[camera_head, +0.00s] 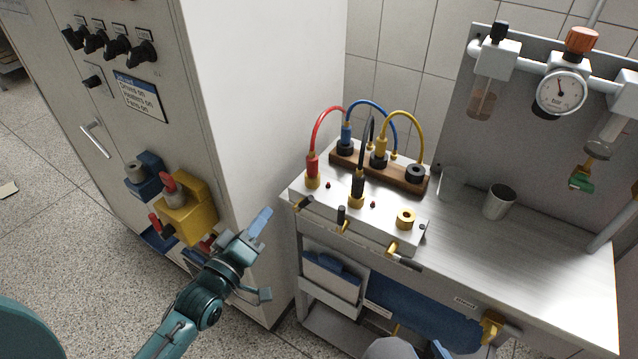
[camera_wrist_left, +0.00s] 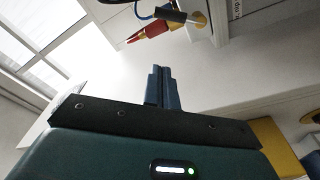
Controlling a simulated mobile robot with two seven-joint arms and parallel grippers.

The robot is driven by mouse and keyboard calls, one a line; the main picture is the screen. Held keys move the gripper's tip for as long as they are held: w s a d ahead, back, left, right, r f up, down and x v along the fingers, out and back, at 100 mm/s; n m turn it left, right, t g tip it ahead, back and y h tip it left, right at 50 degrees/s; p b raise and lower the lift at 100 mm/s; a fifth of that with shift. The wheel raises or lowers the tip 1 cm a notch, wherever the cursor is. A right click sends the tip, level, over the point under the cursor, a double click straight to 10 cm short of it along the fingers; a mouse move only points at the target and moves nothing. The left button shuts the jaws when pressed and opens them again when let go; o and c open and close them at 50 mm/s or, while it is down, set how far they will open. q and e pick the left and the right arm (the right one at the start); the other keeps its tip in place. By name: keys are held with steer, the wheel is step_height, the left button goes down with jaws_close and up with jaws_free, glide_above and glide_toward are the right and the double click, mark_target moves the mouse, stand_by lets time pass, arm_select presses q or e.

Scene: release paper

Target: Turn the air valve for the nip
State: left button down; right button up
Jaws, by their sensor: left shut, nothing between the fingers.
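A white valve block (camera_head: 325,216) lies along the front left of the bench. Small brass valves with dark levers stick out of its front: a left one (camera_head: 303,203), a middle one (camera_head: 343,219) and a right one (camera_head: 403,258). I cannot read which serves the nip. Red (camera_head: 312,170) and black (camera_head: 358,185) hose plugs stand in its top. My left gripper (camera_head: 261,220) is shut and empty, left of the block and apart from it. Its closed fingers (camera_wrist_left: 163,88) also show in the wrist view. A blue tip at the bottom edge may be my right gripper (camera_head: 437,350), mostly cut off.
A tall white cabinet (camera_head: 265,100) with knobs and a yellow lockout (camera_head: 188,212) stands at left. A brown rack (camera_head: 400,178), a glass, a metal cup (camera_head: 498,201) and a pressure gauge (camera_head: 561,92) are at the bench's back. The bench's right top is clear.

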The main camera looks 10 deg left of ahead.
mark_target(306, 201)
arm_select(q)
steer(key=w+d+f, duration=0.1)
steer(key=w+d, duration=0.4)
steer(key=w, duration=0.2)
steer(key=shift+w+f+n+p, duration=0.2)
steer(key=shift+w+n+p, duration=0.1)
steer(key=shift+w+p, duration=0.1)
arm_select(e)
steer(key=shift+d+r, duration=0.1)
steer(key=shift+d, duration=0.15)
arm_select(q)
steer(key=shift+a, duration=0.1)
